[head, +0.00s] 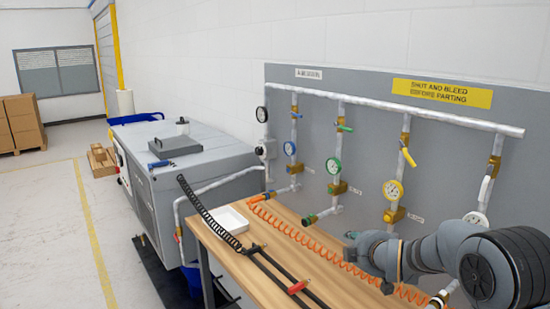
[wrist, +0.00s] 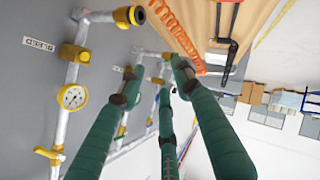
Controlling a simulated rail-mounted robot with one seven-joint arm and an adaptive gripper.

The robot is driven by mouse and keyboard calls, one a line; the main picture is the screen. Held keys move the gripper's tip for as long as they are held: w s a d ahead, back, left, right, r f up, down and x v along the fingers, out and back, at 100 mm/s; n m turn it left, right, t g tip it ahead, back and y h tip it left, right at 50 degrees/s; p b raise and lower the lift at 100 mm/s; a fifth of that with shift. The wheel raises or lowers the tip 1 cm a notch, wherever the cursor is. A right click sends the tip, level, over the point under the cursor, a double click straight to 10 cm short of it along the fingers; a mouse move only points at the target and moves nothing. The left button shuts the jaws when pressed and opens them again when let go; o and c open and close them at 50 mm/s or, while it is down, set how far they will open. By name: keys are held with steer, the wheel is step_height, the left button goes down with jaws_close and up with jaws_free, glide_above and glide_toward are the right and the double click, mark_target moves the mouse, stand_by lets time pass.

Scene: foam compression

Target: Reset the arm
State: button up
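My arm (head: 440,255) reaches in from the lower right in the head view, above the right part of the wooden bench (head: 262,216). My gripper (wrist: 158,76) has long green fingers that show large in the wrist view. The fingers stand apart with nothing held between them, so it is open and empty. Contact with the hose cannot be told.
A grey panel (head: 375,100) with pipes, gauges and coloured valves stands behind the bench, close to my arm. A white tray (head: 228,222), a black coiled hose (head: 205,212) and a red-handled tool (head: 298,286) lie on the bench.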

steer(key=shift+g+y, duration=0.3)
steer(key=shift+g, duration=0.3)
steer(key=f, duration=0.1)
steer(key=s+a+f, duration=0.1)
steer(key=f, duration=0.1)
steer(key=s+f+b, duration=0.1)
steer(key=shift+s+a+f, duration=0.15)
steer(key=shift+a+f, duration=0.25)
steer(key=shift+s, duration=0.1)
